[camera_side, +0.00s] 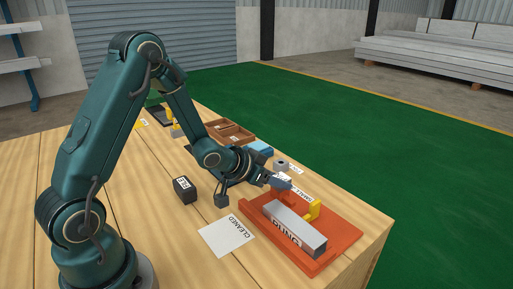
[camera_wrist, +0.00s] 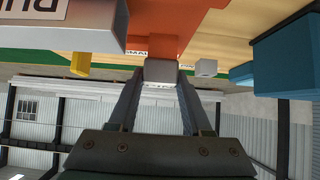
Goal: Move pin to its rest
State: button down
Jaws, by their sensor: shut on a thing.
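My gripper (camera_side: 276,182) is at the far left end of the orange jig (camera_side: 345,232), low over the table. A grey bar (camera_side: 292,228) with lettering, seemingly RUNG, lies on the jig. A yellow block (camera_side: 313,209) stands beside the bar. A reddish post on the jig (camera_wrist: 163,45) shows just beyond the held piece; I cannot tell if they touch. I cannot make out the pin's rest.
A grey ring-like part (camera_side: 281,167) and a white label (camera_side: 298,190) lie behind the jig. A blue block (camera_side: 260,148) and a brown tray (camera_side: 230,132) are further back. A black box (camera_side: 184,189) and a CLEANED sheet (camera_side: 227,235) lie left. Bare table is at front left.

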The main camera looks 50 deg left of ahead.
aim_at(283, 173)
jog(key=shift+r, duration=0.6)
dwell(0.3)
jog(key=shift+r, duration=1.8)
jog(key=shift+w, duration=0.1)
jog(key=shift+w+r, duration=0.2)
jog(key=shift+w, duration=0.2)
jog(key=shift+w+a+r+m+h, duration=0.15)
jog(key=shift+w+a+m+h, duration=0.05)
jog(key=shift+w, duration=0.35)
jog(key=shift+w+a+r+m+h, duration=0.15)
jog(key=shift+w+m+h, duration=0.05)
jog(key=shift+w, duration=0.3)
jog(key=w+a+r, duration=0.3)
jog(key=w+a, duration=0.3)
jog(key=a, duration=0.2)
jog(key=shift+a+n+y, duration=0.4)
jog(key=shift+f, duration=0.1)
